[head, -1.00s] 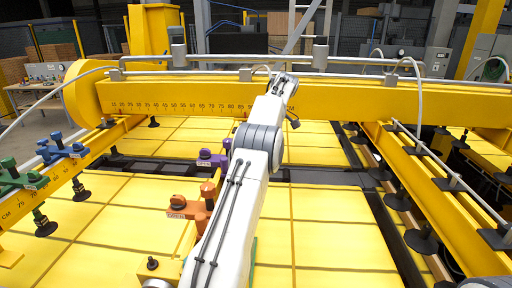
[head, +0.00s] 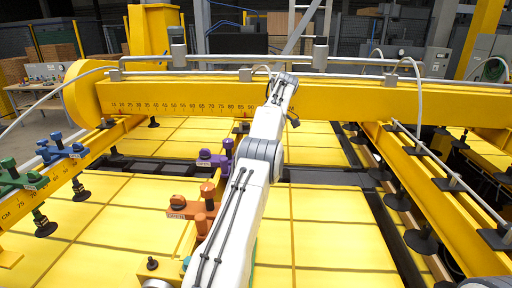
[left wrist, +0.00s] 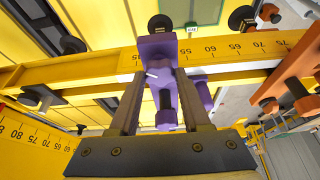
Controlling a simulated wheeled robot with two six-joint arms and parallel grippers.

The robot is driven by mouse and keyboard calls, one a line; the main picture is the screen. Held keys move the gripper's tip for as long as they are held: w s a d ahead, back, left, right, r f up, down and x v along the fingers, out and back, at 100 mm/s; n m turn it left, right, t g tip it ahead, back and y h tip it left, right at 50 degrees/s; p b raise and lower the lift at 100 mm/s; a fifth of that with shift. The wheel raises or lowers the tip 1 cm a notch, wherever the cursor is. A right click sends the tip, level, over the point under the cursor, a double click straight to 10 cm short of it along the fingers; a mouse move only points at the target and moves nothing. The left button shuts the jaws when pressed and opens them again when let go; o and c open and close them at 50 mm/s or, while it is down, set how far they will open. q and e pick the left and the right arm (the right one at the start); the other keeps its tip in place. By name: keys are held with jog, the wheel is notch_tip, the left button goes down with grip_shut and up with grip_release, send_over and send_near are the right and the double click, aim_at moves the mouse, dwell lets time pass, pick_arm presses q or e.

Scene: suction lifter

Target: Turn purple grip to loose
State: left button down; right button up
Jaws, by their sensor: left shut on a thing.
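The purple clamp (head: 217,159) sits on a yellow beam left of the middle in the head view, partly behind my left arm. In the left wrist view the purple clamp body (left wrist: 158,46) is at the top centre, with the purple grip (left wrist: 161,82) below it. My left gripper (left wrist: 160,77) has one finger on each side of the grip and is shut on it. A white mark shows on the grip. The grip's exact turn angle cannot be told. In the head view the left gripper is hidden behind its arm. My right gripper is not in view.
An orange clamp (head: 194,209) stands nearer on the same side; another orange part (left wrist: 288,82) shows at right in the wrist view. Green (head: 22,178) and blue (head: 62,150) clamps are at left. A yellow scaled beam (head: 190,98) crosses behind. Yellow panels lie below.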

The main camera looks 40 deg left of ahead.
pick_arm(q)
jog(key=shift+c, duration=1.8)
grip_release()
